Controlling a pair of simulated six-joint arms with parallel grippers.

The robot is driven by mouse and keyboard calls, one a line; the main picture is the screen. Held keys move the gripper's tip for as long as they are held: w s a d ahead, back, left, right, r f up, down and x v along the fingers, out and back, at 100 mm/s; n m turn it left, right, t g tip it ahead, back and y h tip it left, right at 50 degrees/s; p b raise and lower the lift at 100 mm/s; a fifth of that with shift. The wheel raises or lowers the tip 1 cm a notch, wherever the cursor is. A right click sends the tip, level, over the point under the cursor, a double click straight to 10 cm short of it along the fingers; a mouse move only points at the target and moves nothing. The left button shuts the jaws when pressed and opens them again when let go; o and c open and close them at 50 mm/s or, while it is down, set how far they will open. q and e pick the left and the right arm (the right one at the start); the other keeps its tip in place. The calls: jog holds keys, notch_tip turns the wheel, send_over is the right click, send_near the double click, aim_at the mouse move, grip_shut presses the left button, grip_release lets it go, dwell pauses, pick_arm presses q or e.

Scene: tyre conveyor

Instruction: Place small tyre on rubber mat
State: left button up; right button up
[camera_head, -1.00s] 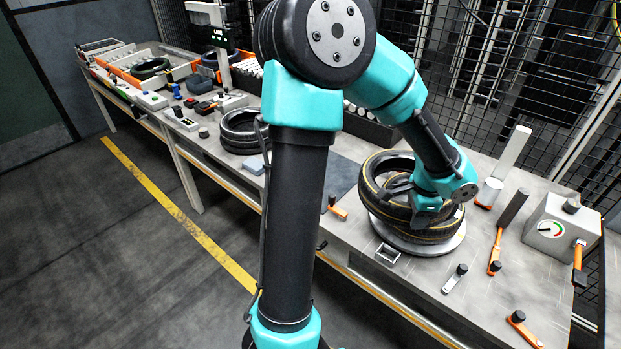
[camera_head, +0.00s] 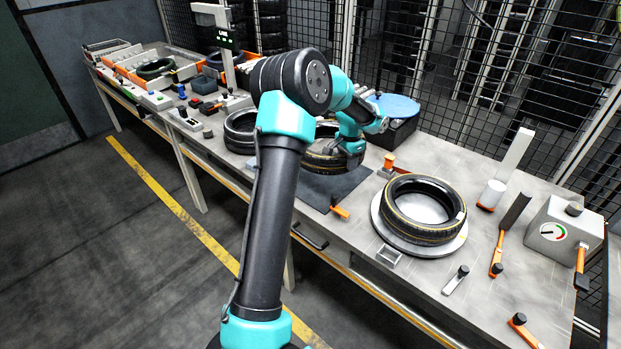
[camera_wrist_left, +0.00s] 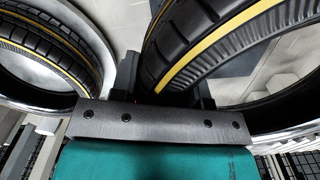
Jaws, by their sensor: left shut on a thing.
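My left gripper (camera_head: 345,160) is shut on the rim of the small tyre (camera_head: 322,160), a black tyre with a yellow stripe. The arm partly hides this tyre. The tyre is over the back part of the dark rubber mat (camera_head: 336,187); I cannot tell whether it touches the mat. In the left wrist view the gripper (camera_wrist_left: 163,88) grips the wall of the held tyre (camera_wrist_left: 205,45). Another yellow-striped tyre (camera_head: 432,229) lies flat on a round metal plate (camera_head: 385,229) to the right. It also shows at the left wrist view's left (camera_wrist_left: 50,45). My right gripper is not in view.
An orange-handled tool (camera_head: 340,210) lies at the mat's front edge. A blue disc (camera_head: 398,107) tops a black box behind. Hand tools and a gauge box (camera_head: 562,230) are at right.

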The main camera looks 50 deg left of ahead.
pick_arm(q)
jog(key=shift+s+a+f+n, duration=0.15)
jog(key=shift+a+n, duration=0.15)
jog(key=shift+a, duration=0.95)
jog(key=shift+f, duration=0.1)
jog(key=shift+f, duration=3.05)
jog(key=shift+f, duration=2)
jog(key=o, duration=1.2)
